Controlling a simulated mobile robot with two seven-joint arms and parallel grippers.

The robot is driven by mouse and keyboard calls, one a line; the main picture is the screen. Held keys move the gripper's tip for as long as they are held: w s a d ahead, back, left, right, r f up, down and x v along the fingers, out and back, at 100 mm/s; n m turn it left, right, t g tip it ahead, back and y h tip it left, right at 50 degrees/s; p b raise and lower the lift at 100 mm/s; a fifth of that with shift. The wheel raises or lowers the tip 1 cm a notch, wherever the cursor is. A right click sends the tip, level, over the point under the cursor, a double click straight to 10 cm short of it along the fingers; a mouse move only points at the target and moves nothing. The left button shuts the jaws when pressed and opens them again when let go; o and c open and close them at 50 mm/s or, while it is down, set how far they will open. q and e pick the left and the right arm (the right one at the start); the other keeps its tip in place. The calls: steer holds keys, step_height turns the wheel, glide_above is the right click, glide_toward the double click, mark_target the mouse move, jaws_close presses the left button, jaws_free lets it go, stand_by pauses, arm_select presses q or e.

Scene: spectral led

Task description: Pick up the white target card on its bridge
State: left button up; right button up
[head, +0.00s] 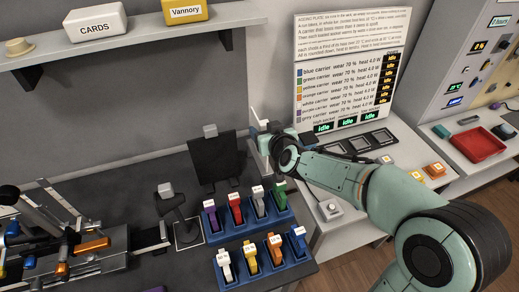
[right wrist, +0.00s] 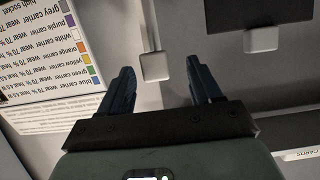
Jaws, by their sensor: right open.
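The white target card shows in the head view as a pale narrow upright piece (head: 255,119), partly hidden by my right gripper (head: 263,140). In the right wrist view a white block-shaped tab (right wrist: 155,67) on a thin pale stem appears between the two dark fingertips of my right gripper (right wrist: 158,80). The fingers are spread, with a gap on each side of the tab. The card's face blends with the pale background, and its bridge cannot be made out. My left gripper is not in view.
Blue racks (head: 240,232) with several coloured, labelled pieces stand in front. An information board (head: 350,70) rises behind right. A shelf (head: 120,38) overhangs the left.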

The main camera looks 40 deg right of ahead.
steer(key=x, duration=0.4)
steer(key=shift+w+d+r, duration=0.1)
steer(key=shift+w+d, duration=0.1)
steer(key=shift+d, duration=0.15)
jaws_close()
